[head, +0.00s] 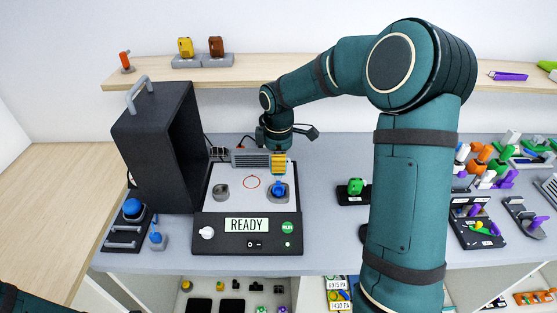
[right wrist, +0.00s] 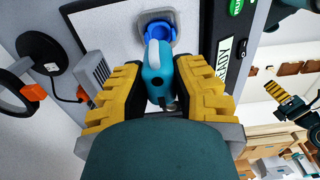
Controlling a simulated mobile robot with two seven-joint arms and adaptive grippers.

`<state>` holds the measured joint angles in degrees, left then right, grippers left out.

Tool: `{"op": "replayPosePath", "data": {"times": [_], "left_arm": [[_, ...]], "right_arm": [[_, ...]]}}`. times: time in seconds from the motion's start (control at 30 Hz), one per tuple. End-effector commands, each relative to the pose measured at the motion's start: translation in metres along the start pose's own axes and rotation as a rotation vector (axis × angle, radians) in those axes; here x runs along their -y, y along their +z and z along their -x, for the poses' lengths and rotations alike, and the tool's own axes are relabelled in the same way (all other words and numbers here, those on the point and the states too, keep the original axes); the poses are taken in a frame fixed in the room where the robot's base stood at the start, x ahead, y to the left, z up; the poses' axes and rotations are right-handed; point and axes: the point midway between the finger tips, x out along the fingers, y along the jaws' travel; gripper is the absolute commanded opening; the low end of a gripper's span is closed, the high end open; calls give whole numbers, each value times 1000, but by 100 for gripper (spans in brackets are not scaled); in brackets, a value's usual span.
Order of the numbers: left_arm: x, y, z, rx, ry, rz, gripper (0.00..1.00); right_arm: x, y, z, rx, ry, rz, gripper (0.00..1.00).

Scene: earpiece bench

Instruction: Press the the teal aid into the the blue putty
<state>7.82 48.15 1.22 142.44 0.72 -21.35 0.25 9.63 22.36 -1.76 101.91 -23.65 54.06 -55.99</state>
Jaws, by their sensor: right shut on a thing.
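My right gripper (head: 279,172) points down over the white plate of the bench device. In the right wrist view its yellow fingers (right wrist: 158,92) are shut on the teal aid (right wrist: 158,72). The blue putty (right wrist: 157,33) sits in a grey square cup, just beyond the aid's rounded tip; I cannot tell whether they touch. In the head view the putty (head: 278,190) is right below the fingers, which mostly hide the aid. What looks like my left gripper (right wrist: 290,102) shows at the right of the right wrist view, away from the device; its opening is unclear.
The device panel (head: 246,232) reads READY and has a green RUN button (head: 287,228). A grey round cup (head: 221,191) stands on the plate. A tall black hood (head: 158,150) is at left. A green piece (head: 355,186) on a black stand is at right, near crowded trays.

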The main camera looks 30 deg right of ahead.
Motion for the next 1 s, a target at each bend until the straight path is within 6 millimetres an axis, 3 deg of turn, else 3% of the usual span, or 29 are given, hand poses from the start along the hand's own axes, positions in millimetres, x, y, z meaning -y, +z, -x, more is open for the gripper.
{"op": "replayPosePath", "data": {"times": [0.6,1.0], "left_arm": [[10,6,-30,7,-4,-2,47],[11,8,-32,11,-4,-3,47]], "right_arm": [[0,0,-50,1,-1,-1,0],[0,0,-57,0,-1,0,0]]}}
